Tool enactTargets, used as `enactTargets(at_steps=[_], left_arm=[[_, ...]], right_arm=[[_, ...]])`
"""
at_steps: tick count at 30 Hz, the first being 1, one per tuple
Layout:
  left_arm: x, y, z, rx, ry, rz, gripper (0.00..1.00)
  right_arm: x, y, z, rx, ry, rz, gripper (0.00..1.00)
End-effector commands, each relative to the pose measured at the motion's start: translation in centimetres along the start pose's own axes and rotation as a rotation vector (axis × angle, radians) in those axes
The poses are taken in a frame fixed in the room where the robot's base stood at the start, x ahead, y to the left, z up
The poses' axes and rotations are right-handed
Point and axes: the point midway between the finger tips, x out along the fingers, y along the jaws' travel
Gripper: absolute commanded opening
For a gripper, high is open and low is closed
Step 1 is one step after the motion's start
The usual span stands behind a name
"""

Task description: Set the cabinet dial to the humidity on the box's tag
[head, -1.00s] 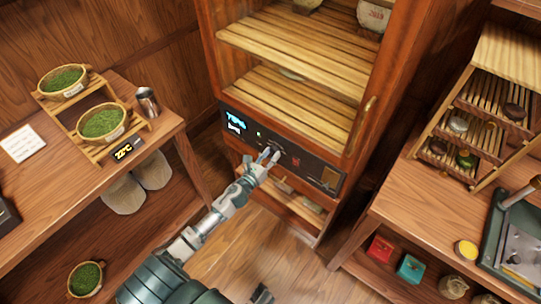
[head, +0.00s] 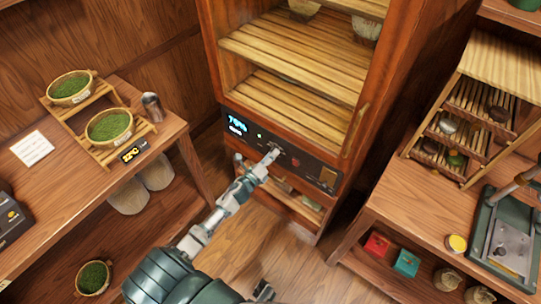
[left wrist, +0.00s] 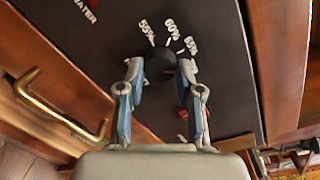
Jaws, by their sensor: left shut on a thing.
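The wooden cabinet (head: 345,150) stands in the middle of the head view, with a dark control panel (head: 312,168) below its slatted shelves. My left gripper (head: 273,153) reaches the panel and is shut on the black dial (left wrist: 160,64). In the left wrist view, one finger is on each side of the dial, and the marks 55%, 60% and 65% fan out above it. The dial's pointer cannot be made out. A lit blue display (head: 237,125) seems to read about 70%, but it is blurred. A small dark tip at the bottom may be my right gripper (head: 263,291).
A left table (head: 60,195) holds green-filled baskets (head: 109,126), a metal cup (head: 152,106) and a white card (head: 34,148). A dark box (head: 12,218) is at the left edge. Red (head: 377,244) and teal (head: 406,263) boxes sit under the right table.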

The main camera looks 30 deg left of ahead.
Motion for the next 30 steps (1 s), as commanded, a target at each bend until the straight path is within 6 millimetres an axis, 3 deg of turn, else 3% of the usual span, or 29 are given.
enactTargets(at_steps=[15,30], left_arm=[[0.0,0.1,0.4,-0.489,0.027,0.010,0.00],[0.0,0.3,0.4,-0.961,0.057,0.018,0.00]], right_arm=[[4.9,-0.2,4.8,-0.009,-0.028,-0.002,0.40],[7.4,-0.3,9.9,-0.017,-0.052,-0.004,0.40]])
